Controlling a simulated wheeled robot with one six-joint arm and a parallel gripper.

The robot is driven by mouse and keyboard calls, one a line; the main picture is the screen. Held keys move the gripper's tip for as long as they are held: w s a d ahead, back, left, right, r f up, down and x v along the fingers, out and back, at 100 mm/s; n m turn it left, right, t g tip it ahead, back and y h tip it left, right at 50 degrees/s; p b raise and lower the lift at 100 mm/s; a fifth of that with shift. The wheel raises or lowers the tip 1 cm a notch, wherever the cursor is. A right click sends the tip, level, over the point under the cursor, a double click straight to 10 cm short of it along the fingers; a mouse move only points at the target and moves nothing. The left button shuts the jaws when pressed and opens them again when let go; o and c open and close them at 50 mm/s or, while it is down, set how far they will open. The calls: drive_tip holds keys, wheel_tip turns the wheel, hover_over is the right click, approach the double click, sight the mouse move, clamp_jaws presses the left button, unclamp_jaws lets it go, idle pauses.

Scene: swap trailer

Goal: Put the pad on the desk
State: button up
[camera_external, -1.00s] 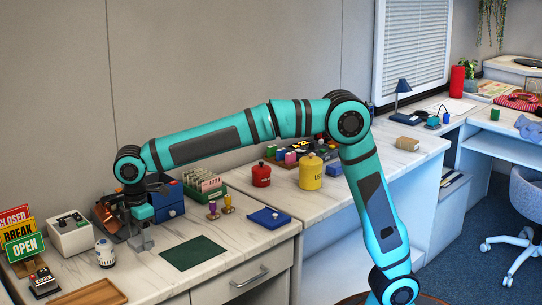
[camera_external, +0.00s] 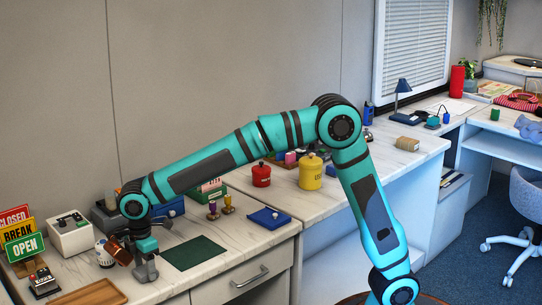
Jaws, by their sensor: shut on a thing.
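My gripper (camera_external: 146,274) points down low over the near counter (camera_external: 232,268), left of a flat dark green mat (camera_external: 195,252). It is shut on a reddish-brown blocky thing (camera_external: 118,252), which sticks out to the left of the jaws. Whether this is the pad I cannot tell. The jaws and wrist hide part of it, and I cannot tell whether it touches the counter. A flat blue case (camera_external: 268,218) with a small pale knob lies at the counter's right rear.
A white canister (camera_external: 104,254) stands close left of the held thing. A wooden tray (camera_external: 92,294) lies in front. Signs (camera_external: 20,240) and a white box (camera_external: 69,234) stand at left. Two small stampers (camera_external: 220,208), a red pot (camera_external: 261,174) and a yellow canister (camera_external: 311,172) stand behind.

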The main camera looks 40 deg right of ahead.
sight(145, 269)
drive_tip(key=shift+f, duration=0.15)
drive_tip(key=o, duration=0.9)
drive_tip(key=shift+o, duration=0.2)
wheel_tip(145, 269, up, 12)
drive_tip(key=shift+d+r, duration=0.1)
drive_tip(key=shift+r, duration=0.1)
